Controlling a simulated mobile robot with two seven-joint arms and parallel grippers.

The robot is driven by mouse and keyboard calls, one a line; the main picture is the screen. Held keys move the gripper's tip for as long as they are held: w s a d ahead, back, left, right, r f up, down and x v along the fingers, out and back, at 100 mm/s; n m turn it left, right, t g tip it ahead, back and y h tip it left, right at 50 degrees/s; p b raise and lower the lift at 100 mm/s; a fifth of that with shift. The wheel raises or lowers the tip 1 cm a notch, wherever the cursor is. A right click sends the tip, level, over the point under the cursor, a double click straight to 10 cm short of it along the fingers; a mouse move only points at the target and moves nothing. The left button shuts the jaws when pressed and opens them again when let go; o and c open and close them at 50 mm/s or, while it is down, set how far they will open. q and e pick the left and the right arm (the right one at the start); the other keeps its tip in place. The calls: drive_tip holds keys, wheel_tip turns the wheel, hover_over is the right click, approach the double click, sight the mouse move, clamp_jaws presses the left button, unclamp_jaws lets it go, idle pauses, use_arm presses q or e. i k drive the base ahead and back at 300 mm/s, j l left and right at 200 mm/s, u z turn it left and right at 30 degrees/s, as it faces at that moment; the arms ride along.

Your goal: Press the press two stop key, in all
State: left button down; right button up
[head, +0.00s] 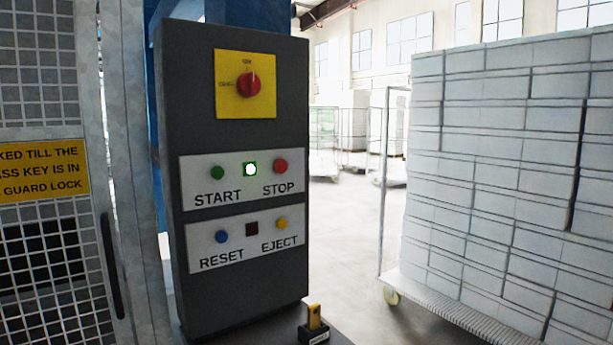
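A dark grey control box (235,290) stands at the left centre of the head view. Its upper white plate carries a green START button (217,173), a lit white-green lamp (250,169) and a red STOP key (280,166). A red rotary switch (248,85) sits on a yellow plate above. No press number is readable on the box. Neither of my grippers shows.
A mesh guard (45,230) with a yellow sign (42,171) and dark handle stands at left. A small yellow-and-black item (314,322) sits at the box's foot. A cart (470,310) stacked with white blocks (510,150) fills the right. Open floor (345,240) lies between.

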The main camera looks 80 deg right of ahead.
sight(280, 166)
drive_tip(key=z, duration=2.1)
